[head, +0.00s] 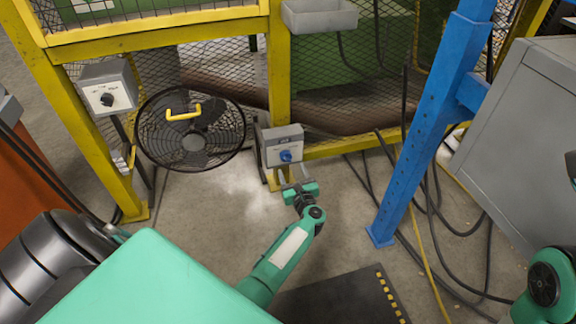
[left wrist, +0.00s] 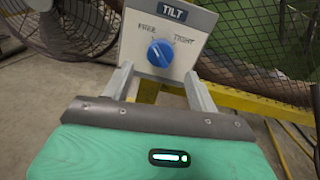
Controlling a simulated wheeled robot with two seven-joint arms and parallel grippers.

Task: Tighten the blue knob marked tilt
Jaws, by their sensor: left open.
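The blue knob (head: 286,156) sits on the front of a small grey box (head: 270,148) on a short stand beside the yellow post. In the left wrist view the knob (left wrist: 160,53) is below a label reading TILT, with FREE at its upper left and TIGHT at its upper right. Its white mark points roughly upward, slightly toward FREE. My left gripper (head: 294,178) is open just below and in front of the box. Its two grey fingers (left wrist: 158,74) stand apart, low on either side of the knob, and do not appear to touch it. My right gripper is out of view.
A black fan (head: 190,128) with a yellow handle stands left of the box. Another grey box (head: 108,88) with a black knob is farther left. A blue post (head: 432,115), loose cables and a grey cabinet (head: 520,130) are on the right. Mesh fencing stands behind.

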